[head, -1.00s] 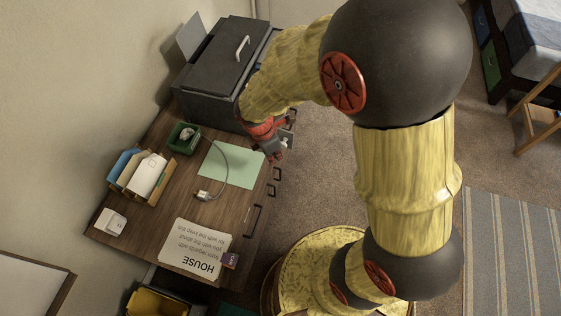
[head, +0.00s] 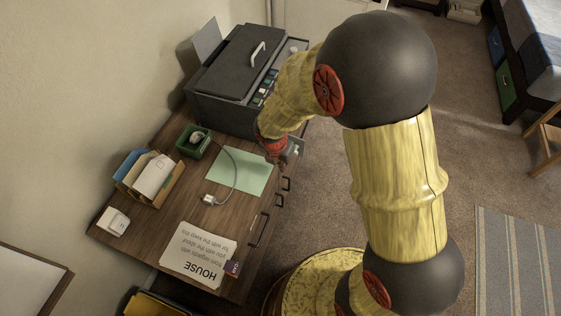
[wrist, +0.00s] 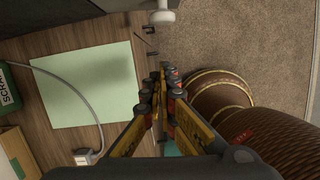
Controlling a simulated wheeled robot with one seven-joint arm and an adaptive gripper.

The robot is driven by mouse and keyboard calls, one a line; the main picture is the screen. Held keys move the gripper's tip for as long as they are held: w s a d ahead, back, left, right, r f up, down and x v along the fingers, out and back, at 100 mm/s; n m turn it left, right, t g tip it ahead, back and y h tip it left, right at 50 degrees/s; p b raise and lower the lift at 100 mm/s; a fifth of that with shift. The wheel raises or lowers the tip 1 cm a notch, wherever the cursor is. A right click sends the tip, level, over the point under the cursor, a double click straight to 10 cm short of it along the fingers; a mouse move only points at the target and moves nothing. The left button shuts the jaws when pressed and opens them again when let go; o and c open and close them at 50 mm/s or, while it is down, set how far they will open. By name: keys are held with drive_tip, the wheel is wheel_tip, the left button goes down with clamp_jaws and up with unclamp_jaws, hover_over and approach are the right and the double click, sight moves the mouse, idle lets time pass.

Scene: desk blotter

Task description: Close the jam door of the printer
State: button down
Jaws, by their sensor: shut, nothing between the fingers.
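The printer (head: 225,75) is a large dark box at the far end of the desk, with a pale bar handle (head: 258,54) on its top. Its right part shows a row of coloured buttons (head: 265,88) and a pale knob (head: 293,50). I cannot tell which panel is the jam door or how far it stands open. My gripper (head: 296,150) is near the desk's right edge, on the near side of the printer and apart from it. In the wrist view its fingers (wrist: 167,75) are together and empty. My forearm hides part of the printer's near right corner.
A green sheet (head: 240,170) lies on the desk, with a grey cable and plug (head: 210,200) on it and beside it. A green box (head: 193,141), a letter holder (head: 150,178) and papers (head: 200,252) stand or lie to the left. Drawer handles (head: 279,201) jut from the desk's right side.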

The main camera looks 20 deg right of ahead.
drive_tip(key=shift+w+d+f+b, duration=0.35)
drive_tip(key=shift+w+d+f, duration=0.05)
drive_tip(key=shift+w+d, duration=0.4)
drive_tip(key=shift+w+d+f+b, duration=0.4)
drive_tip(key=shift+w+d, duration=0.3)
drive_tip(key=shift+w, duration=0.15)
drive_tip(key=shift+r+p, duration=0.1)
drive_tip(key=shift+p, duration=0.25)
